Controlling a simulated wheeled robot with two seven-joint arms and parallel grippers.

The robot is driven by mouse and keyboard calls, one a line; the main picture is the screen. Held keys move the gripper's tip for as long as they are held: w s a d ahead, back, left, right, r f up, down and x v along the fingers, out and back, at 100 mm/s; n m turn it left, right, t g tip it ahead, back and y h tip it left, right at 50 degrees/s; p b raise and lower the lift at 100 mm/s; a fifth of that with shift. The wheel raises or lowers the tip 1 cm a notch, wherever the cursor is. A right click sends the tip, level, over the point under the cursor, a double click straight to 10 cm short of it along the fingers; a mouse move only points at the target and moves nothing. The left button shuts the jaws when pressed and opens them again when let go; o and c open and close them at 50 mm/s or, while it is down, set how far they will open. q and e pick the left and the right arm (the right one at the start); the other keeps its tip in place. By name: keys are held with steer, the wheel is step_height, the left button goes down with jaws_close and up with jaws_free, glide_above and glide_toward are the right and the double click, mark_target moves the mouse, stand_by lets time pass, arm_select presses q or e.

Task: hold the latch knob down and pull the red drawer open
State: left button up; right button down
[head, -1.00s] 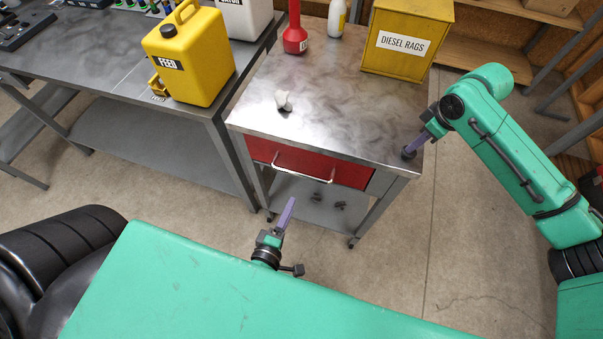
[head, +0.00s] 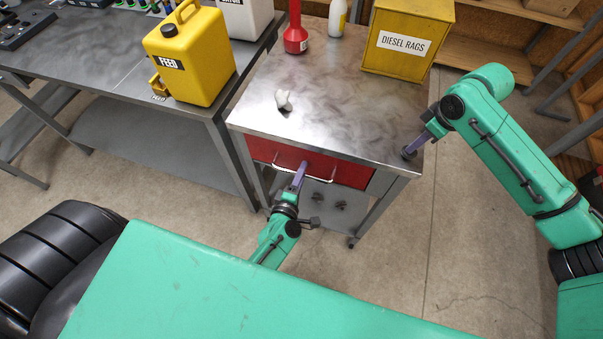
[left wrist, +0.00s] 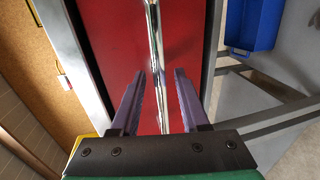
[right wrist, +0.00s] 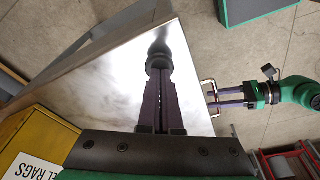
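The red drawer (head: 350,174) sits under the metal top of a cart, and its front looks flush with the frame. Its pale bar handle (head: 325,179) runs across the front. My left gripper (head: 301,167) is at the handle; in the left wrist view its fingers (left wrist: 158,76) are apart, with the handle bar (left wrist: 155,38) running between them. I cannot tell whether they touch it. The knob (right wrist: 158,60) shows at the fingertips in the right wrist view.
A workbench with a yellow can (head: 190,55) stands at left. Floor in front of the cart is clear.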

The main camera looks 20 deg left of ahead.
arm_select(q)
jaws_close()
stand_by(1.2)
